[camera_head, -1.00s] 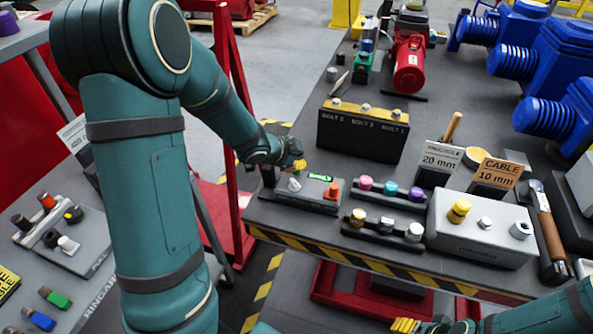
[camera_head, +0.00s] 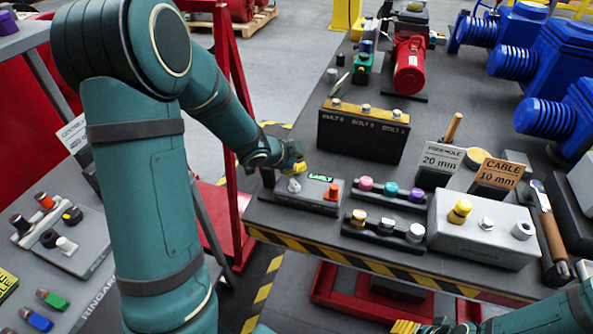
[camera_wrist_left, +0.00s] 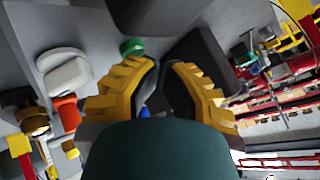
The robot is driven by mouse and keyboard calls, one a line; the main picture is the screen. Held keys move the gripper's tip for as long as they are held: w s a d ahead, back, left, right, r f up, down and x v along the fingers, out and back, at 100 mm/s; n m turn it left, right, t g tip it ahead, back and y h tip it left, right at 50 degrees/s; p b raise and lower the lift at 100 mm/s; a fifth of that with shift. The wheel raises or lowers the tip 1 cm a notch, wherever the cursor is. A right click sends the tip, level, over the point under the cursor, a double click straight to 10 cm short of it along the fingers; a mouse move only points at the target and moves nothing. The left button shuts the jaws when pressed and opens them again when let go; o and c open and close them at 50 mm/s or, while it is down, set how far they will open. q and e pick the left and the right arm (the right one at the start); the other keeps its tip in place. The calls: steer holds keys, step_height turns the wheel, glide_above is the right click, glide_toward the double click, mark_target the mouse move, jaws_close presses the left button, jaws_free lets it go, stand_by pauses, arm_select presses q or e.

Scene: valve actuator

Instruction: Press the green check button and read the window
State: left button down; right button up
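The check box (camera_head: 292,198) is a low grey case at the table's near left corner, with a white knob (camera_head: 294,185) and an orange knob (camera_head: 334,184). Its small window (camera_head: 320,178) shows green lettering that seems to read "EARLY", though it is tiny. The green button (camera_wrist_left: 131,46) shows in the left wrist view, just beyond the fingertips; in the head view it is hidden. My left gripper (camera_head: 297,169) is over the box's back left part. In the wrist view its yellow fingers (camera_wrist_left: 162,66) are drawn together and hold nothing. My right gripper (camera_head: 405,326) is partly cut off at the bottom.
A black bolt block (camera_head: 362,133) stands behind the box. A rack of coloured knobs (camera_head: 390,192) and another rack (camera_head: 385,231) lie to its right, then a grey case (camera_head: 480,240). A striped table edge (camera_head: 350,260) runs in front.

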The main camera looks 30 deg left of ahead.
arm_select(q)
steer(key=shift+f, duration=0.2)
steer(key=shift+r, duration=0.15)
stand_by(0.3)
steer(key=shift+r+p, duration=0.75)
step_height(320, 180, up, 5)
steer(key=p, duration=0.5)
stand_by(0.7)
